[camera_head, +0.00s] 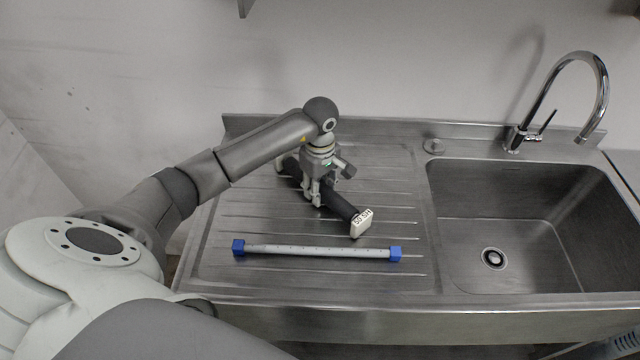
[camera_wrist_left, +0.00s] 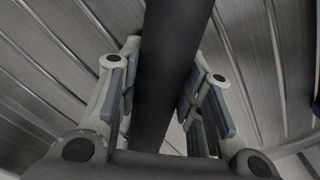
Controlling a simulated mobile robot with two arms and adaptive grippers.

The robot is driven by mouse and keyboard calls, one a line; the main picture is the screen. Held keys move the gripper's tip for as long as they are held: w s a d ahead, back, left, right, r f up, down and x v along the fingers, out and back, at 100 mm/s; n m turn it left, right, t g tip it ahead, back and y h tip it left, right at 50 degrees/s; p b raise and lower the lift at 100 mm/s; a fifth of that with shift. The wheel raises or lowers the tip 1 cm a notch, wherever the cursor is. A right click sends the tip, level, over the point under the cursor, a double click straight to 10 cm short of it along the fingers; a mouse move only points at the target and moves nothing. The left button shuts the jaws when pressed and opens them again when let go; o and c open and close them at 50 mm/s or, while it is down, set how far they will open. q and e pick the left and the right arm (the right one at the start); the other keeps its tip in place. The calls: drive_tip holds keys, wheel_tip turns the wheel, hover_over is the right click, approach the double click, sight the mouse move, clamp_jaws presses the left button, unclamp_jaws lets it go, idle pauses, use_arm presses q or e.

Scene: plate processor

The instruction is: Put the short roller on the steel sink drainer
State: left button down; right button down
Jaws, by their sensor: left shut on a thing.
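The short roller (camera_head: 338,204), a dark cylinder with white end blocks, lies diagonally over the steel sink drainer (camera_head: 402,195). Its near white block (camera_head: 361,222) bears dark print. My left gripper (camera_head: 314,198) comes down from above and is shut on the roller's middle. In the left wrist view the dark roller (camera_wrist_left: 170,60) runs between the two fingers of the gripper (camera_wrist_left: 166,75), with the ribbed drainer (camera_wrist_left: 50,70) behind. The roller is at or just above the drainer; I cannot tell whether it touches. The gripper partly hides its far half. My right gripper is not in view.
A longer grey rod with blue end blocks (camera_head: 317,251) lies across the drainer's front. The sink basin (camera_head: 530,215) is at the right, with a chrome tap (camera_head: 601,85) behind it. The wall (camera_head: 420,60) stands behind. The drainer's left and right parts are bare.

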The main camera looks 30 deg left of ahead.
use_arm(q)
drive_tip(key=shift+f, duration=0.1)
drive_tip(key=shift+f, duration=0.1)
drive_tip(key=c, duration=1.5)
unclamp_jaws()
drive_tip(key=shift+f, duration=0.15)
drive_tip(key=o, duration=0.5)
drive_tip(key=shift+d, duration=0.1)
